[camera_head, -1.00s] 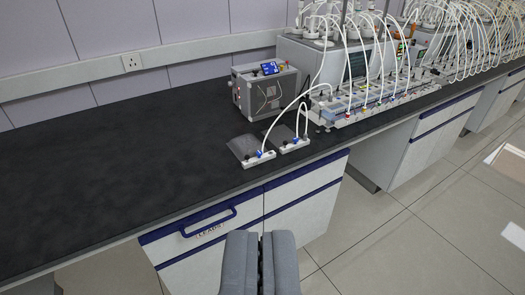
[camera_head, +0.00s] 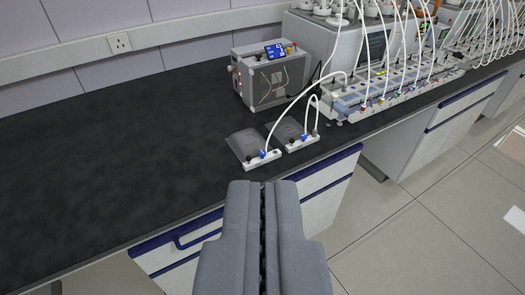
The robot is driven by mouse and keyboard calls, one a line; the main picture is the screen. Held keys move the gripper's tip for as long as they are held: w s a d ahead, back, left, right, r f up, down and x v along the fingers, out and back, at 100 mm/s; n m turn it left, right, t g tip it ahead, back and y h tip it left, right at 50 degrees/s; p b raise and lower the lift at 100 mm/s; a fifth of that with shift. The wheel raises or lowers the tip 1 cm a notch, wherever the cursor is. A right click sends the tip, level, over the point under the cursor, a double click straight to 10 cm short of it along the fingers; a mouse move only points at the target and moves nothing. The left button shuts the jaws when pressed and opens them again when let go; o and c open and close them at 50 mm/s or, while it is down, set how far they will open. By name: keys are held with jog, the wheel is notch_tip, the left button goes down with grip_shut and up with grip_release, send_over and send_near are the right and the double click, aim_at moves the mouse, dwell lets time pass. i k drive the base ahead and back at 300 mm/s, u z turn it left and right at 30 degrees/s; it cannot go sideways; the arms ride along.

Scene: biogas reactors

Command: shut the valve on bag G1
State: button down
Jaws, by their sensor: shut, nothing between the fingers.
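Two grey gas bags lie flat on the black bench near its front edge: a left bag (camera_head: 243,142) and a right bag (camera_head: 287,129). Each has a white valve strip along its front, the left strip (camera_head: 262,160) and the right strip (camera_head: 302,143), with small blue parts on top. White tubes run from both strips. The labels are too small to read, so I cannot tell which bag is G1. My gripper (camera_head: 263,184) is shut and empty, in front of and apart from the bags, at the lower middle of the picture.
A grey box with a small screen (camera_head: 270,75) stands behind the bags. A long white manifold (camera_head: 390,90) with several tubes runs to the right. The left bench top (camera_head: 110,165) is clear. A blue drawer handle (camera_head: 195,232) juts from the bench front.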

aim_at(261, 153)
jog(key=z, duration=0.05)
jog(key=k, duration=0.4)
jog(key=u, duration=0.4)
jog(key=i, duration=1.35)
